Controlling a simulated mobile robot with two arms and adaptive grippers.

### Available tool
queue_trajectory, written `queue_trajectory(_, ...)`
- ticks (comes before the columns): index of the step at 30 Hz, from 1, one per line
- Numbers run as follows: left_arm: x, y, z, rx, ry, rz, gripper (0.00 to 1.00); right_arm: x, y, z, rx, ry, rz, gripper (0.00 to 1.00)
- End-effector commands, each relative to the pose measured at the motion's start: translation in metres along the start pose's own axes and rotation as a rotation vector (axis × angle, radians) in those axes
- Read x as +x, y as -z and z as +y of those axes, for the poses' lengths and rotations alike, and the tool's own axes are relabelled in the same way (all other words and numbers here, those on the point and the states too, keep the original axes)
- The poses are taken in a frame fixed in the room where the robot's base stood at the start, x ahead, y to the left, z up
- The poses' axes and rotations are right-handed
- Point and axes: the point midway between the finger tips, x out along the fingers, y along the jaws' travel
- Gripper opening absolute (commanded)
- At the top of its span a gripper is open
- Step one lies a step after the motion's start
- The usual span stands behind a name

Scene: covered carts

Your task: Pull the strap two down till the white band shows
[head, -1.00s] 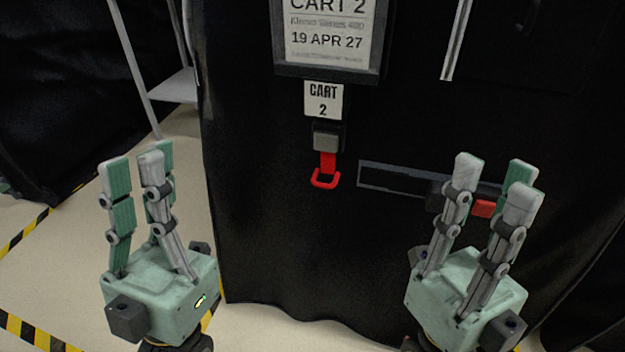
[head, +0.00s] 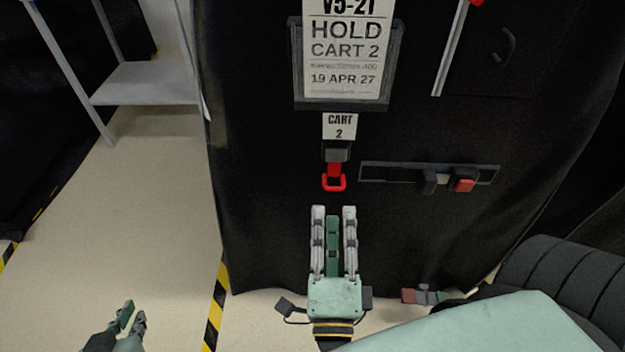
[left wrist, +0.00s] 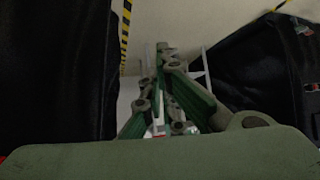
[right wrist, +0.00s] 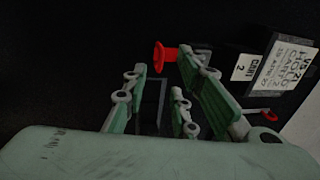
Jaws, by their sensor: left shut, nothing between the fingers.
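Strap two is a short red strap with a red pull loop (head: 334,184). It hangs from a dark buckle (head: 337,152) below the "CART 2" label (head: 340,126) on the black cover. The loop also shows in the right wrist view (right wrist: 163,57). No white band is visible on the strap. My right gripper (head: 333,212) is open and empty, just below the loop, its fingers pointing up at it. In the right wrist view, the loop is beyond the spread fingertips. My left gripper (head: 131,308) is shut and empty, low at the left, away from the cart.
A framed hold sign (head: 345,60) is above the label. A dark horizontal track (head: 400,176) with a red block (head: 463,185) lies right of the loop. A grey shelf (head: 145,85) stands at the left. Bare floor with black-and-yellow tape lies between it and the cart.

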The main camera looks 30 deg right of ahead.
Motion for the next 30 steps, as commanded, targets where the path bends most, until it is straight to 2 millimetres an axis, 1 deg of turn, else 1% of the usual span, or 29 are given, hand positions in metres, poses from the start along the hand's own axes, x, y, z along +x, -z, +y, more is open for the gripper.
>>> queue_trajectory(5,0.002,0.004,0.001,0.001,-0.002,0.022,0.00,0.024,0.000,-0.001,0.003,0.005,0.001,0.26)
queue_trajectory(9,0.002,0.009,0.001,0.001,-0.003,0.046,0.00,0.048,0.000,-0.001,0.003,0.006,0.002,0.26)
queue_trajectory(12,0.003,0.013,0.002,0.001,-0.004,0.061,0.00,0.061,0.000,-0.001,0.002,0.004,0.001,0.26)
queue_trajectory(15,0.003,0.015,0.002,0.001,-0.004,0.070,0.00,0.070,0.000,-0.001,0.001,0.004,0.001,0.26)
queue_trajectory(19,0.003,0.016,0.002,0.001,-0.004,0.075,0.00,0.075,0.000,-0.001,0.001,0.003,0.000,0.26)
queue_trajectory(26,0.003,0.016,0.002,0.001,-0.004,0.075,0.00,0.076,0.000,-0.001,0.001,0.003,0.000,0.25)
queue_trajectory(30,0.003,0.016,0.002,0.001,-0.005,0.075,0.00,0.075,0.000,-0.001,0.000,0.003,0.000,0.13)
